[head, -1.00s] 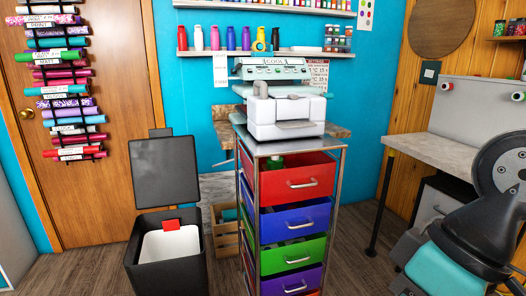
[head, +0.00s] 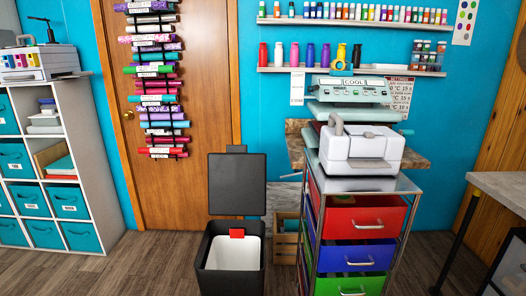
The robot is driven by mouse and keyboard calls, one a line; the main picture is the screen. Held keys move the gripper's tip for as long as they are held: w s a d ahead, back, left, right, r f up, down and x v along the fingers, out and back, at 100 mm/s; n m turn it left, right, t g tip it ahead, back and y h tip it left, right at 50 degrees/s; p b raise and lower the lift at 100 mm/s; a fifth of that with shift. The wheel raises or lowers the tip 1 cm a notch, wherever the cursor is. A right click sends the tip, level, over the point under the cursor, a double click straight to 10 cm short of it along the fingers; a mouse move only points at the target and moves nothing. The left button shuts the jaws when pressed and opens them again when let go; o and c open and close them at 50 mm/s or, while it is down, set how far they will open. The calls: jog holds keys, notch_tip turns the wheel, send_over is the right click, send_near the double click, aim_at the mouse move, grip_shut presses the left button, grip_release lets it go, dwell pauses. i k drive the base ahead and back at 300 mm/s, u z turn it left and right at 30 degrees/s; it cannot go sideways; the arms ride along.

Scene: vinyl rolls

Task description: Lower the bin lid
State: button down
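The black bin (head: 214,279) stands on the floor in the lower middle of the head view, left of the drawer cart. Its dark lid (head: 237,184) is raised and stands upright behind the opening. The white inside of the bin shows, and a red piece (head: 237,233) sits at the back rim below the lid. My gripper is not in this view.
A drawer cart (head: 352,255) bearing a white machine (head: 360,148) stands close to the bin's right. A wooden crate (head: 285,248) is behind, between them. A white shelf unit (head: 85,150) stands at the left. The floor (head: 140,265) left of the bin is clear.

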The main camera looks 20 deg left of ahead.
aim_at(238, 176)
jog(key=z, duration=0.3)
jog(key=i, duration=0.35)
jog(key=u, duration=1.55)
